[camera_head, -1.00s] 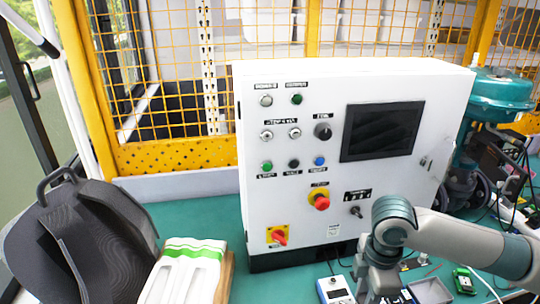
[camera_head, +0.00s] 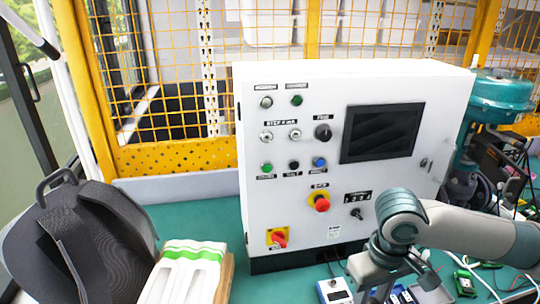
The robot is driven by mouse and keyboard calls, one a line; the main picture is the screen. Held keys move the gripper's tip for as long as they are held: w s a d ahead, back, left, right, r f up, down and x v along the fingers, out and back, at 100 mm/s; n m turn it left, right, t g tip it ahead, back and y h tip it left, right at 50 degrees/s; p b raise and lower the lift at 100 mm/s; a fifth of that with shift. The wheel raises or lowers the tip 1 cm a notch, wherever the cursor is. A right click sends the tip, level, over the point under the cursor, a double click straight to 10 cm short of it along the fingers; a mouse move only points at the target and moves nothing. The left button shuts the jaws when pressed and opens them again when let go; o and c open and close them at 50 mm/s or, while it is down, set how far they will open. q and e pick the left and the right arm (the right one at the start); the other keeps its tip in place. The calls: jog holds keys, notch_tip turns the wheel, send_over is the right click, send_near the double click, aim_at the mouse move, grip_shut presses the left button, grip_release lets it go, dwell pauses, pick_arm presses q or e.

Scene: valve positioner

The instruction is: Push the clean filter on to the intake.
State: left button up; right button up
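I cannot make out the clean filter or the intake in this view. My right arm comes in from the right in front of the white control cabinet (camera_head: 285,150), and its wrist points down toward the green bench. The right gripper's fingertips are at or below the bottom edge, so its opening does not show. My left gripper is not in view. A teal valve actuator (camera_head: 500,97) stands at the right behind the cabinet.
A black backpack (camera_head: 80,240) and a white and green package (camera_head: 183,272) stand at the left on the green bench (camera_head: 195,212). A small white and blue device (camera_head: 334,290) and a green part (camera_head: 464,284) lie near my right arm. Yellow mesh fencing (camera_head: 165,60) closes off the back.

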jog(key=shift+s+r+m, duration=0.15)
jog(key=shift+r+m, duration=0.05)
jog(key=shift+m, duration=0.65)
jog(key=shift+s+r+m, duration=0.15)
jog(key=shift+m, duration=0.7)
